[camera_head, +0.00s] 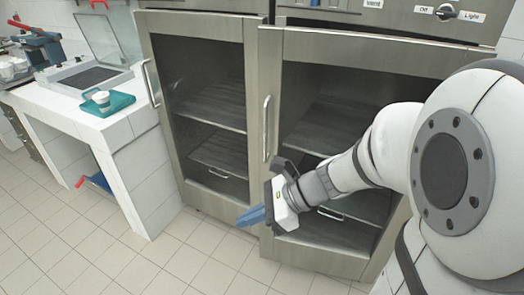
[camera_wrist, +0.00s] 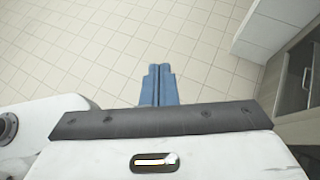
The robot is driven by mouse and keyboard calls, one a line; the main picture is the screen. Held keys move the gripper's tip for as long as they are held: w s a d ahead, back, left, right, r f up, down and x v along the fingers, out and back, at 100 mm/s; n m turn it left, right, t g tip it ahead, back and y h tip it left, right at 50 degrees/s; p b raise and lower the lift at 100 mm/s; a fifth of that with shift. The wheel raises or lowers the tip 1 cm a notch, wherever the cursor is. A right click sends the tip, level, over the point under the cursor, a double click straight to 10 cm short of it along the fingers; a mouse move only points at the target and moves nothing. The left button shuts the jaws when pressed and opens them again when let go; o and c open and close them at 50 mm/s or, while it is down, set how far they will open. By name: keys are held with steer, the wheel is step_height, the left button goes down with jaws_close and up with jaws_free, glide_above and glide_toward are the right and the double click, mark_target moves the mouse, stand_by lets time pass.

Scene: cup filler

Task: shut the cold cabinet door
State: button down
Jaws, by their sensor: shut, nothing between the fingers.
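The cold cabinet (camera_head: 262,12) has two steel-framed glass doors, with shelves showing behind the glass. The left door (camera_head: 161,105) has an upright bar handle (camera_head: 151,83) on its left edge. The right door (camera_head: 268,68) also has a bar handle (camera_head: 266,128) on its left edge. My gripper (camera_head: 250,216) is low in front of the cabinet, near the bottom of the doors, and covers part of the right one. Its blue fingers (camera_wrist: 160,85) are together and empty, over floor tiles in the wrist view.
A white tiled counter (camera_head: 125,120) stands left of the cabinet, with a teal tray (camera_head: 120,102) and a cup (camera_head: 101,97) on it. A control panel (camera_head: 405,14) sits above the right door. The tiled floor (camera_head: 80,235) in front is clear.

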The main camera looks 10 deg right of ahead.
steer(key=w+d+f+m+t+y+b, duration=0.1)
steer(key=w+d+f+m+t+b, duration=0.25)
steer(key=w+f+m+b, duration=0.3)
steer(key=w+d+f+m+t+y+b, duration=0.1)
steer(key=w+d+f+m+t+b, duration=0.1)
steer(key=w+f+m+t+b, duration=0.45)
steer(key=w+d+f+m+t+h+b, duration=0.3)
steer(key=d+f+m, duration=0.35)
steer(key=m, duration=0.25)
steer(key=w+d+f+m+t+h+b, duration=0.25)
steer(key=d+f+m+h, duration=0.2)
steer(key=f+m, duration=0.35)
steer(key=w+b, duration=0.3)
steer(key=w, duration=0.9)
steer(key=shift+w+a+f+m, duration=0.15)
steer(key=shift+w+a+m, duration=0.05)
steer(key=shift+a+m, duration=0.15)
steer(key=shift+y, duration=0.25)
